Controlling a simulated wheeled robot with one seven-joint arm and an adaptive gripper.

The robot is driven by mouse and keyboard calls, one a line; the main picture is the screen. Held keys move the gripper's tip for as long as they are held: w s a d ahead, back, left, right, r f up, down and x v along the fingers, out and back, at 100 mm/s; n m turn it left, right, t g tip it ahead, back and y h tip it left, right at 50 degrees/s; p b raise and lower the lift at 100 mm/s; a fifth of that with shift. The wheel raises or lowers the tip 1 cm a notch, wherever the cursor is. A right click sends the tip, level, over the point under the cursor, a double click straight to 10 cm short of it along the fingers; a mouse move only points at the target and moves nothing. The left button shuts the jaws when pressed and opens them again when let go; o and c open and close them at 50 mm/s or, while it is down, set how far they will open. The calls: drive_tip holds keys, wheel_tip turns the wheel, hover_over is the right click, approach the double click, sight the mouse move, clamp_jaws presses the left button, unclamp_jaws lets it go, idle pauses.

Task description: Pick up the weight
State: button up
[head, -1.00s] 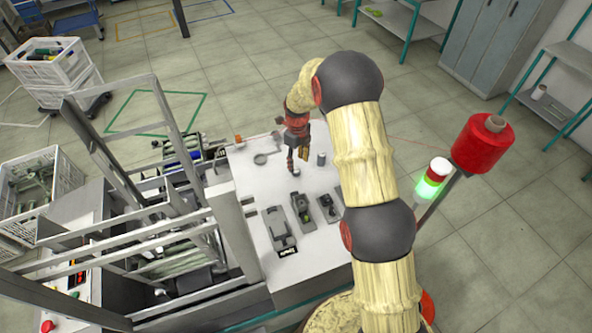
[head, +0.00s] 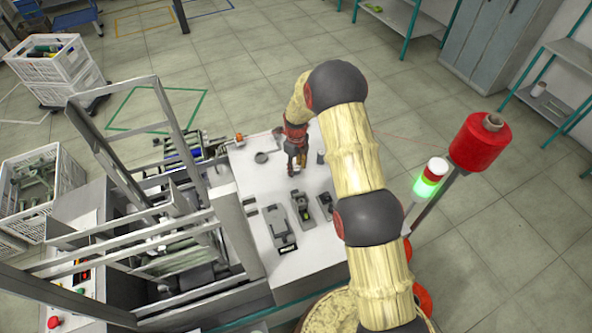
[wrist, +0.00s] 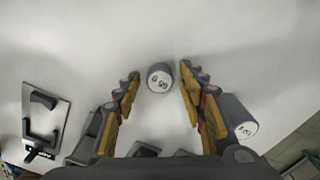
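My gripper (wrist: 160,86) is open and points down at the white table in the wrist view, its yellow and dark fingers spread. A small grey cylindrical weight (wrist: 159,79) with a pale, marked top stands between the fingertips, with gaps on both sides. A second, similar cylinder (wrist: 237,117) stands just outside the right finger, which partly covers it. In the head view my gripper (head: 298,164) is low over the table's far part. That second cylinder (head: 320,157) shows to its right. The weight between the fingers is hard to make out there.
The white table (head: 262,185) also holds dark fixtures (head: 302,210) nearer the front and a round grey part (head: 261,157) left of my gripper. A metal frame machine (head: 185,165) stands left. A red thread cone (head: 480,142) and a lit signal lamp (head: 430,180) stand right.

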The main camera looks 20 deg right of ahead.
sight(296, 167)
drive_tip(key=c, duration=1)
drive_tip(key=shift+r, duration=0.1)
drive_tip(key=shift+r+b, duration=0.3)
drive_tip(key=shift+r, duration=0.05)
wheel_tip(296, 167, up, 2)
drive_tip(key=shift+w+r+b, duration=0.1)
drive_tip(key=shift+w+b, duration=0.05)
drive_tip(key=shift+b, duration=0.45)
drive_tip(key=a+r+b, duration=0.3)
drive_tip(key=a+r, duration=0.7)
drive_tip(key=a, duration=0.4)
drive_tip(key=shift+b, duration=0.4)
